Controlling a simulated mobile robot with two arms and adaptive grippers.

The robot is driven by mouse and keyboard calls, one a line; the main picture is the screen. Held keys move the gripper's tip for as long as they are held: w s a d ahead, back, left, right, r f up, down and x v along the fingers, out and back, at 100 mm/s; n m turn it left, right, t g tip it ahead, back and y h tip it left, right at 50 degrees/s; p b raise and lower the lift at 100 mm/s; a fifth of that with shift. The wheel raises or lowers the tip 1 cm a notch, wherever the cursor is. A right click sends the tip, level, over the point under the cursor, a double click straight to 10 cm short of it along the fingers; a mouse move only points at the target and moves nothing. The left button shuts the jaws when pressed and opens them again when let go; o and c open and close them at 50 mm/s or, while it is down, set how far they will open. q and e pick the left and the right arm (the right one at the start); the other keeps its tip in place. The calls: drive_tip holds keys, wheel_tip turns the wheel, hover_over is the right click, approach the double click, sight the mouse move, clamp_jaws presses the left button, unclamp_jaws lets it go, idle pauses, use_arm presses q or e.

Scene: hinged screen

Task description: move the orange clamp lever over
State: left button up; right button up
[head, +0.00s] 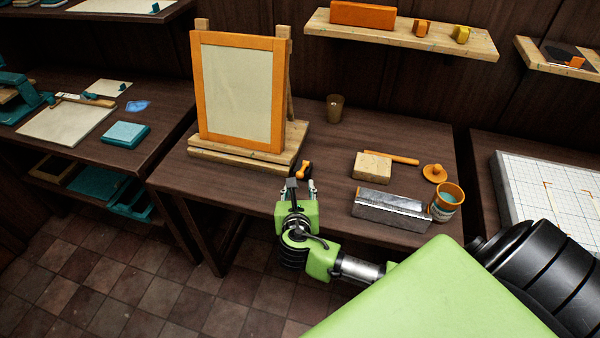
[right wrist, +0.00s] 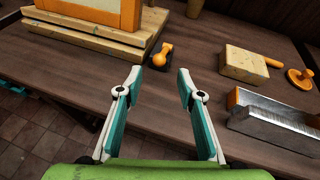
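The orange clamp lever (head: 304,169) is a small orange piece with a dark base part, at the front right corner of the wooden stand. It also shows in the right wrist view (right wrist: 162,54), just beyond my fingertips. The orange-framed screen (head: 199,95) stands raised on its wooden base (head: 235,153). My right gripper (head: 300,186) is at the table's front edge, close in front of the lever. In the right wrist view the gripper (right wrist: 159,82) has its fingers apart with nothing between them. My left gripper is not in view.
Right of the lever are a wooden block (head: 371,167), an orange stick (head: 392,157), an orange knobbed disc (head: 435,173), a metal squeegee-like tool (head: 390,208) and an orange-rimmed cup (head: 446,203). A brown cup (head: 335,108) stands behind. The table (head: 320,150) is clear around the middle.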

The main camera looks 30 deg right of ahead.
sight(299, 176)
drive_tip(key=p+x, duration=0.1)
drive_tip(key=x, duration=0.8)
drive_tip(key=shift+f, duration=0.1)
clamp_jaws()
